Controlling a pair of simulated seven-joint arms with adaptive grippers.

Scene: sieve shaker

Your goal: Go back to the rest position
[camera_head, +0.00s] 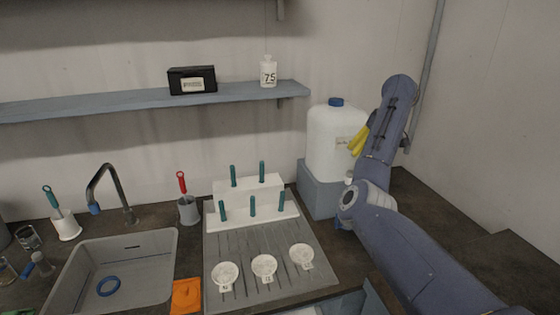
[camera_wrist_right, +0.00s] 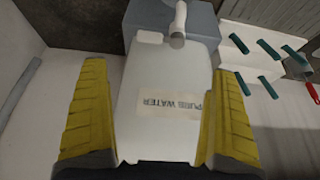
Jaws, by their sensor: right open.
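My right gripper (camera_head: 355,148) has yellow fingers and is at the right side of the white water jug (camera_head: 328,150). In the right wrist view the two yellow fingers are spread wide, and the gripper (camera_wrist_right: 160,68) is open. The jug (camera_wrist_right: 155,85) shows between and beyond the fingers, with its "PURE WATER" label. I cannot tell whether the fingers touch it. The jug has a blue cap and stands on a grey-blue block (camera_head: 319,195). My left gripper is out of view.
A white rack (camera_head: 250,193) with several teal-handled tools and a ribbed grey board (camera_head: 238,245) with three white labelled dishes are left of the jug. A sink (camera_head: 75,270) and tap (camera_head: 125,190) are farther left. A shelf (camera_head: 130,100) runs above. The right counter is clear.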

